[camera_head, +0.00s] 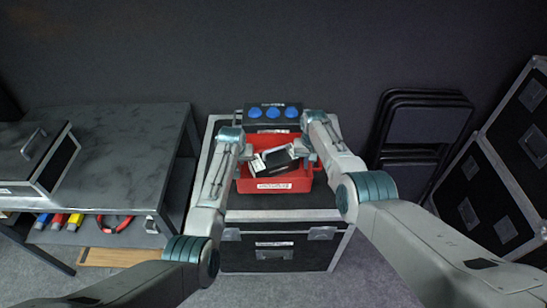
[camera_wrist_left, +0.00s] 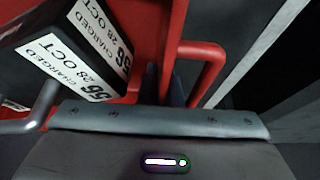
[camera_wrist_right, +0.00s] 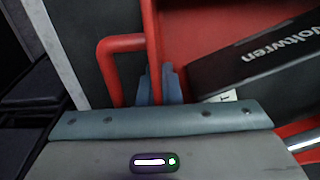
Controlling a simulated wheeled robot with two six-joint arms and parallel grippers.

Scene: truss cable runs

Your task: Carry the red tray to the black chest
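The red tray (camera_head: 275,185) is on or just over the top of the black chest (camera_head: 285,257); I cannot tell if it touches. A black and white battery pack (camera_head: 280,159) lies tilted inside; its "CHARGED 28 OCT" labels show in the left wrist view (camera_wrist_left: 75,55) and "Voltwren" in the right wrist view (camera_wrist_right: 270,52). My left gripper (camera_wrist_left: 165,85) has its fingers on both sides of the tray's left wall, beside a red handle loop (camera_wrist_left: 208,65). My right gripper (camera_wrist_right: 158,85) likewise pinches the right wall, beside another handle loop (camera_wrist_right: 112,60). Both look shut on the tray.
A black box with several blue caps (camera_head: 272,115) stands behind the tray. A grey table (camera_head: 120,140) with a case (camera_head: 35,160) and a lower shelf is at left. Folded black chairs (camera_head: 425,130) and large cases (camera_head: 500,170) stand at right. Grey floor lies in front.

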